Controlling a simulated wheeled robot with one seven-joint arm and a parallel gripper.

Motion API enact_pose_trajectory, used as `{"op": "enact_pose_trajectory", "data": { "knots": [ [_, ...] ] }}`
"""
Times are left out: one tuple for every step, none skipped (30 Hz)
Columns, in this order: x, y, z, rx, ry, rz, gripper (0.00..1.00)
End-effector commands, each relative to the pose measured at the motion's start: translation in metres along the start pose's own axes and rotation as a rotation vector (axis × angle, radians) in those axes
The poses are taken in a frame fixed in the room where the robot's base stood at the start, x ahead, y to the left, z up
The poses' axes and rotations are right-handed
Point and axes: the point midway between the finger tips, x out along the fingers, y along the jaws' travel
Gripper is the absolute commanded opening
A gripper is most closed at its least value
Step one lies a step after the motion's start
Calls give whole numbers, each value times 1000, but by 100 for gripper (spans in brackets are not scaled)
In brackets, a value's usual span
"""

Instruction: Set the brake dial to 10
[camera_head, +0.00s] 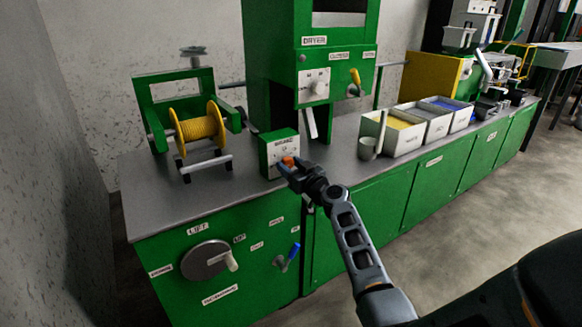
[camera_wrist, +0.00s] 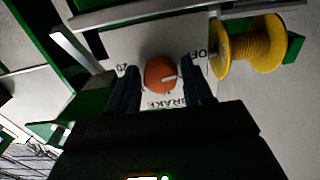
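The brake dial (camera_head: 288,160) is an orange round knob on the white face of a small green box (camera_head: 279,144) on the bench. In the wrist view the dial (camera_wrist: 160,75) shows a pale pointer line toward the right, roughly on the side of the "OFF" mark. A "20" mark sits left of the dial, and "BRAKE" is printed below it. A mark just under the dial is too small to read surely. My gripper (camera_wrist: 163,82) has one finger on each side of the dial, with narrow gaps visible, so it looks open around it.
A yellow spool (camera_head: 200,132) in a green frame stands left of the brake box. A tall green dryer cabinet (camera_head: 315,75) rises behind it. Several white bins (camera_head: 393,132) stand right on the bench. A lift wheel (camera_head: 206,260) and blue-handled lever (camera_head: 288,257) are on the bench front.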

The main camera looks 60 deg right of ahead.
Motion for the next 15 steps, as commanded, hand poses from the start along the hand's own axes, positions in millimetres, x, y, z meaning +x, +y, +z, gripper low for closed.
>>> {"op": "enact_pose_trajectory", "data": {
  "knots": [
    [0,0,0,0,0,0,45],
    [0,0,0,0,0,0,42],
    [0,0,0,0,0,0,39],
    [0,0,0,0,0,0,36],
    [0,0,0,0,0,0,33],
    [0,0,0,0,0,0,29],
    [0,0,0,0,0,0,26],
    [0,0,0,0,0,0,23],
    [0,0,0,0,0,0,20],
    [0,0,0,0,0,0,17],
    [0,0,0,0,0,0,14],
    [0,0,0,0,0,0,10],
    [0,0,0,0,0,0,9],
    [0,0,0,0,0,0,9],
    [0,0,0,2,0,0,9]
  ]
}}
